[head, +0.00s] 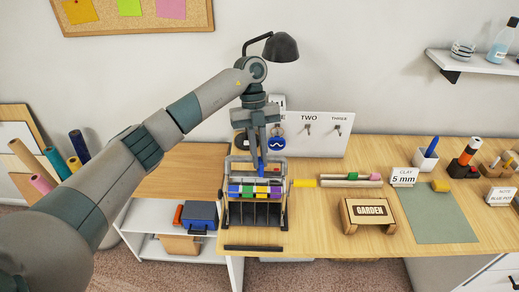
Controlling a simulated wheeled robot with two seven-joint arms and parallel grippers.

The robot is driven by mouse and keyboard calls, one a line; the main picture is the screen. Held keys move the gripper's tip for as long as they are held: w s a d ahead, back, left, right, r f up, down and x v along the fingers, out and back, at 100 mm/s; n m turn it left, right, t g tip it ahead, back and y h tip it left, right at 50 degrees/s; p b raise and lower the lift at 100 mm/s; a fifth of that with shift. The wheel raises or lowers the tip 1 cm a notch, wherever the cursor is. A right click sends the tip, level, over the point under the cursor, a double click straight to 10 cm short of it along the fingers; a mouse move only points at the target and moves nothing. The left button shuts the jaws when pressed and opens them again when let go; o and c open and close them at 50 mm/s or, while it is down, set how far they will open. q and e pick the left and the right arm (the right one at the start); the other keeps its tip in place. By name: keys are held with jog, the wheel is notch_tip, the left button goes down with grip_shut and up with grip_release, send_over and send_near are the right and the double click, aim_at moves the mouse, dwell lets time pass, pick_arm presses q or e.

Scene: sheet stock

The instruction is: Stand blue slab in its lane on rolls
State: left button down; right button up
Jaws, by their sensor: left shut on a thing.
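A narrow blue piece, which looks like the blue slab (262,168), hangs upright below my left gripper (262,149). The gripper points down and is shut on its upper part. The slab is over the back part of a small rack (284,212) on the table. The rack has a row of coloured bands (247,190) in blue, purple, yellow and green, with dark upright dividers below them. The slab's lower end is close to the rack; I cannot tell whether it touches. My right gripper is not in view.
A white key board (330,122) stands behind the rack. A dark bar (253,248) lies at the table's front edge. A wooden GARDEN stool (368,213), a yellow-ended roller (305,183) and a green mat (436,222) lie to the right. A black lamp (281,46) hangs above.

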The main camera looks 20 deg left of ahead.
pick_arm(q)
jog(key=n, duration=0.3)
jog(key=shift+w+t+h+p, duration=0.2)
jog(key=shift+t+h+p, duration=0.1)
jog(key=shift+t+h, duration=0.1)
jog(key=n, duration=0.1)
jog(key=n+t, duration=0.1)
jog(key=n, duration=0.1)
jog(key=n+h+p, duration=0.1)
jog(key=n, duration=0.1)
jog(key=shift+w+a+t, duration=0.2)
jog(key=shift+w+t, duration=0.1)
jog(key=shift+w+a+f+n+t+p, duration=0.2)
jog(key=shift+n+t, duration=0.25)
jog(key=shift+n, duration=0.65)
jog(key=shift+w+d+r+n+t+p, duration=0.15)
jog(key=shift+n+t+p, duration=0.2)
jog(key=shift+n, duration=0.75)
jog(key=shift+w+a+f+n+t+p, duration=0.15)
jog(key=shift+n+t, duration=0.35)
jog(key=shift+n, duration=0.6)
jog(key=shift+d, duration=0.1)
notch_tip(320, 180, down, 4)
jog(key=shift+f+b, duration=0.1)
jog(key=shift+b, duration=0.75)
jog(key=shift+f, duration=0.15)
